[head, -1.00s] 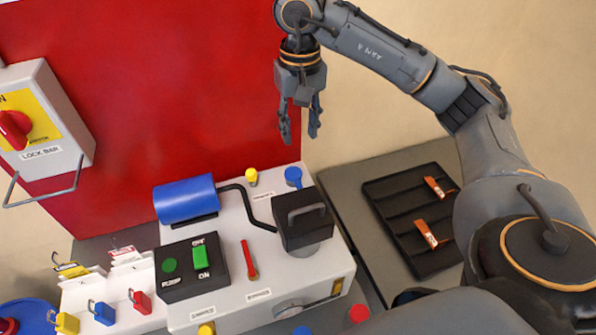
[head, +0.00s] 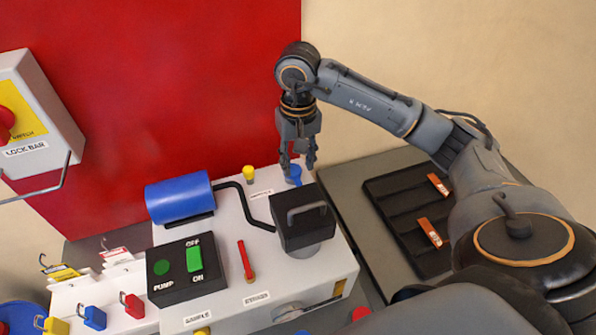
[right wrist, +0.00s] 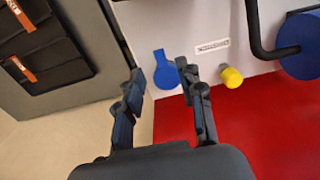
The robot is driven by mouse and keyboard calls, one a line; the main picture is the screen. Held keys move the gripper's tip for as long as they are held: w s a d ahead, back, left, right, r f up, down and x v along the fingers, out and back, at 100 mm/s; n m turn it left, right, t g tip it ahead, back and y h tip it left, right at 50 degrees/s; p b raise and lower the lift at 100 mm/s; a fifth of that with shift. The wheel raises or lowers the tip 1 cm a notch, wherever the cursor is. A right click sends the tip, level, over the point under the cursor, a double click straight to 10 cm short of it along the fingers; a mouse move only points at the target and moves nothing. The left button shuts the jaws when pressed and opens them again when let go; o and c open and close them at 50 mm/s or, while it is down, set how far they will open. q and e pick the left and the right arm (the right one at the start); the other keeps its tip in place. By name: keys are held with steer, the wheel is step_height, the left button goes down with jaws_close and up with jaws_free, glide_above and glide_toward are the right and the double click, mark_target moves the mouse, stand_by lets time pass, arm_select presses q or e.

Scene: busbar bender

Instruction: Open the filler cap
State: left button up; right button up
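A blue cap with a flat tab (head: 294,178) sits at the back right of the white machine top; it also shows in the right wrist view (right wrist: 165,74). A yellow cap (head: 249,174) stands to its left, with a small label between them that I cannot read clearly. I cannot tell from the label which one is the filler cap. My right gripper (head: 298,165) points down just above the blue cap, fingers open. In the right wrist view the blue cap shows between the open fingertips (right wrist: 163,84), with nothing gripped. My left gripper is out of view.
A black block with a handle (head: 303,220) stands just in front of the blue cap. A blue cylinder (head: 180,198) with a black pipe lies to the left. The red wall panel (head: 150,90) rises behind. A black tray (head: 400,220) with orange-labelled items is to the right.

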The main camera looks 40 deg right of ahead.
mark_target(298, 182)
steer(key=shift+f+p, duration=0.4)
steer(key=shift+f, duration=1.8)
steer(key=shift+s, duration=0.1)
steer(key=shift+c, duration=0.4)
jaws_close()
